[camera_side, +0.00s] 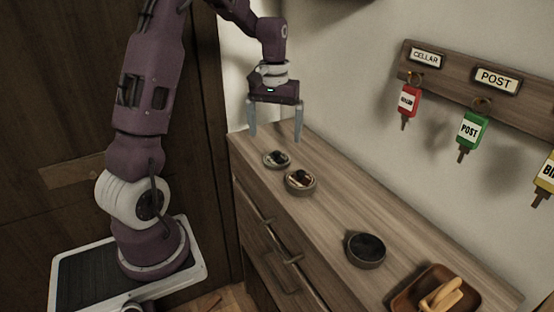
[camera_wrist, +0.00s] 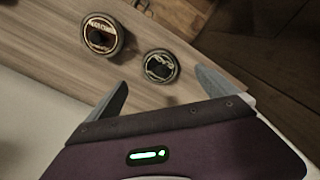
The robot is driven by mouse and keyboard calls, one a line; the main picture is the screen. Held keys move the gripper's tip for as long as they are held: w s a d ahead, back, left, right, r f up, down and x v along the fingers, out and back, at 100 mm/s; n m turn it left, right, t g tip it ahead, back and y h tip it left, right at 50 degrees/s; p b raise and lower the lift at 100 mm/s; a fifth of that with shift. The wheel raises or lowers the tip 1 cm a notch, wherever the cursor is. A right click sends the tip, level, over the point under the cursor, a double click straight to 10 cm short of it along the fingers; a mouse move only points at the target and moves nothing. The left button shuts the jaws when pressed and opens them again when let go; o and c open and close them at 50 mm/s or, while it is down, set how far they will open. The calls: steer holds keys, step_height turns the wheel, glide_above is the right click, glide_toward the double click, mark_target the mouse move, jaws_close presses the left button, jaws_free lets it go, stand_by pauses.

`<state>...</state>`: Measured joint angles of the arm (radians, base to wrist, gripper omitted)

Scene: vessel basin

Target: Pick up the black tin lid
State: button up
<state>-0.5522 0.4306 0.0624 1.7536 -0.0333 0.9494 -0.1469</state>
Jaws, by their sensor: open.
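Three round tins stand in a line on the wooden cabinet top. The far tin (camera_side: 277,159) has a pale-and-dark top with a black knob. The middle tin (camera_side: 300,180) has a brown lettered top with a black knob. The near tin (camera_side: 366,249) has a plain black top; I cannot tell if that is a lid or a dark inside. My gripper (camera_side: 275,136) is open and empty above the far tin. In the wrist view, the far tin (camera_wrist: 160,66) lies between and just beyond my fingertips (camera_wrist: 161,79), and the middle tin (camera_wrist: 101,35) is up-left.
A brown tray (camera_side: 402,299) holding a tan object (camera_side: 443,294) is at the cabinet's near end. A wall rack (camera_side: 460,75) with labelled key tags hangs to the right. The wall runs along the cabinet's back. The wooden top (camera_side: 330,212) is clear between the middle and near tins.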

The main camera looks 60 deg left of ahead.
mark_target(277, 152)
steer(key=f, duration=0.7)
steer(key=shift+w+a+f, duration=0.15)
steer(key=shift+w+f, duration=0.15)
steer(key=shift+w, duration=0.05)
steer(key=c, duration=1.3)
